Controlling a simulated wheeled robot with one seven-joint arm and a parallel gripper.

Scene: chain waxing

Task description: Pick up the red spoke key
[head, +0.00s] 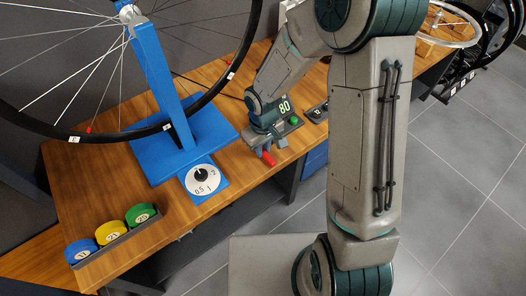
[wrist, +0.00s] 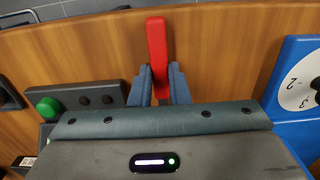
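The red spoke key (wrist: 157,45) is a plain red bar between my gripper's two blue-grey fingers in the wrist view. My gripper (wrist: 160,80) looks shut on it, with a finger close against each side. In the head view the red spoke key (head: 268,158) shows below my gripper (head: 262,149), near the front edge of the bench. I cannot tell whether it touches the wood.
The wooden bench (head: 110,180) holds a blue wheel stand (head: 165,100) and a dial plate (head: 203,180) left of my gripper. A tray of round tins (head: 112,236) is at the front left. A box with a green button (wrist: 48,107) is close beside my gripper.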

